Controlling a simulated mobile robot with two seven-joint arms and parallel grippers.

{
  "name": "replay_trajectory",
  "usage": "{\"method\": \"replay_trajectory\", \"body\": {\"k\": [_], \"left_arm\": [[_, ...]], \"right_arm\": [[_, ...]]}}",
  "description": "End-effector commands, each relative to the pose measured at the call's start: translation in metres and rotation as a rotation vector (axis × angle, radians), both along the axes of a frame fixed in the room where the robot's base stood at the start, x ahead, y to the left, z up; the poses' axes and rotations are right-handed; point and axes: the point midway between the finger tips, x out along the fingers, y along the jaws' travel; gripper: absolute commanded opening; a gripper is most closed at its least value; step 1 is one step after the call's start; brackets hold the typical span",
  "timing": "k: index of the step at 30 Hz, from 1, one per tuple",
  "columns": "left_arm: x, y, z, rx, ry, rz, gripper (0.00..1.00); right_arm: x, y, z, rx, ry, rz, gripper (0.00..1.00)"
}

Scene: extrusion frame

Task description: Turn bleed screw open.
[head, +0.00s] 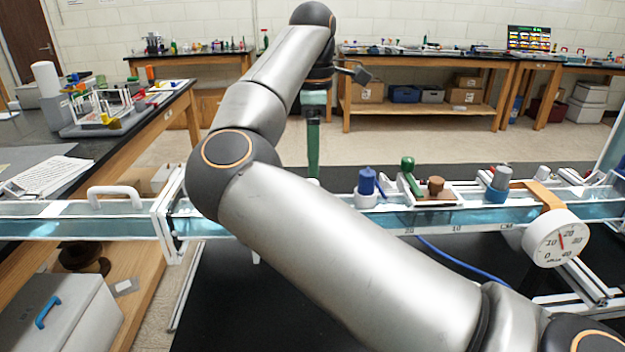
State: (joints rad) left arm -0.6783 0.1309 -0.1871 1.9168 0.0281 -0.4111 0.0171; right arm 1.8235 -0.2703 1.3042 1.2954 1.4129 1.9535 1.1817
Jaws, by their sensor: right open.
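My right arm crosses the head view from the lower right, up and over. Its right gripper (314,112) hangs fingers down above the far side of the clear channel, small and partly lost against the background. I see nothing held in it. A dark green upright piece (313,150) shows directly below it; I cannot tell if they touch. Several fittings stand along the channel: a blue knob (367,182), a green lever (409,176), a brown cap (436,186) and a grey knob on a blue base (499,180). I cannot tell which fitting is the bleed screw. My left gripper is out of view.
The water-filled channel (60,225) runs across the view, partly hidden by my arm. A round dial gauge (556,238) hangs at its right. A white handle (115,196) stands at left. A blue hose (465,262) runs below. Bare black tabletop (255,310) lies in front.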

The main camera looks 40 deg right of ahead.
Motion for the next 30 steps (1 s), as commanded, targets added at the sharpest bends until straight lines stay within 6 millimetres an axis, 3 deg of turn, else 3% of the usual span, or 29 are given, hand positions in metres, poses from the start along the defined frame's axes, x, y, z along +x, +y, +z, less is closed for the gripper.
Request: {"method": "replay_trajectory", "body": {"k": [3, 9, 20, 30], "left_arm": [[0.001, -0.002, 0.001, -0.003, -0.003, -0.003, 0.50], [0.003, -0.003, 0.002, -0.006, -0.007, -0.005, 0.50], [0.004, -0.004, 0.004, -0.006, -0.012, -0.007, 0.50], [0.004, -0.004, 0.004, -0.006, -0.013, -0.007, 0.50]], "right_arm": [[0.000, 0.000, -0.022, 0.002, 0.001, -0.001, 0.67], [0.000, 0.000, -0.043, 0.000, 0.000, 0.000, 0.67], [0.000, 0.000, -0.047, 0.000, -0.001, 0.000, 0.67], [0.000, 0.000, -0.047, 0.000, -0.001, 0.000, 0.28]]}}
